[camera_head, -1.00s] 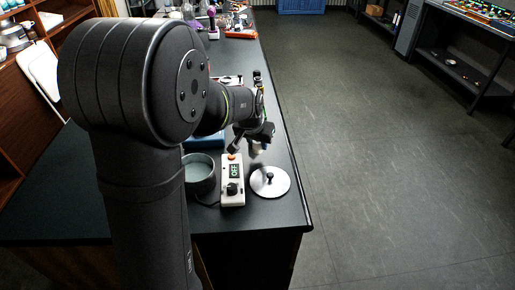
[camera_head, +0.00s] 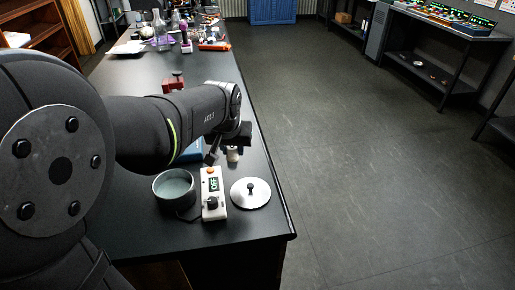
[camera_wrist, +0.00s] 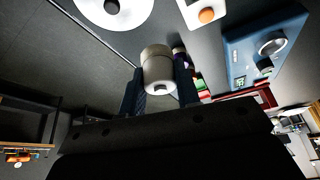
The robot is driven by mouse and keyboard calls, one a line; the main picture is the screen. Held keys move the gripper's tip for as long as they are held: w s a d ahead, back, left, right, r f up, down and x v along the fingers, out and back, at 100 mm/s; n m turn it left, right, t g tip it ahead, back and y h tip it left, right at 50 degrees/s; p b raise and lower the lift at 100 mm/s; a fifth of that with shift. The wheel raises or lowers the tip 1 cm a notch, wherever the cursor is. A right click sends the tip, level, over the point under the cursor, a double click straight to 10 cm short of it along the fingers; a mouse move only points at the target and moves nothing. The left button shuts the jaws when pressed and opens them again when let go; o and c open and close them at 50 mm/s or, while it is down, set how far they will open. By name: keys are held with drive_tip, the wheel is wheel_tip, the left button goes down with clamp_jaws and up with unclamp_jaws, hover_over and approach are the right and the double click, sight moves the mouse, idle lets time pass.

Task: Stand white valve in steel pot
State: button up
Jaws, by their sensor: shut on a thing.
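My gripper (camera_wrist: 160,86) is shut on the white valve (camera_wrist: 158,66), a short pale cylinder that shows between the two fingers in the wrist view. In the head view my gripper (camera_head: 229,147) is above the table, beyond the control box, and the valve (camera_head: 233,156) shows just below it. The steel pot (camera_head: 170,203) stands open on the table, nearer the camera and left of my gripper. Its inside looks grey-green. The valve is apart from the pot.
A white control box (camera_head: 214,204) reading OFF stands right of the pot. A silver lid (camera_head: 250,202) with a black knob lies right of it. A blue device (camera_wrist: 258,47) with a dial shows in the wrist view. Glassware (camera_head: 175,20) and clutter stand at the far end.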

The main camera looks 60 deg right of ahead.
drive_tip(key=w+a+f+n+t+y, duration=0.1)
drive_tip(key=w+a+f+n, duration=0.3)
drive_tip(key=w+a, duration=0.7)
drive_tip(key=shift+w+a, duration=0.2)
drive_tip(key=shift+a, duration=1.05)
drive_tip(key=shift+f, duration=0.6)
drive_tip(key=shift+f, duration=1.1)
drive_tip(key=shift+f, duration=0.25)
drive_tip(key=shift+f, duration=1.05)
drive_tip(key=shift+f, duration=0.2)
idle(0.6)
drive_tip(key=o, duration=1.1)
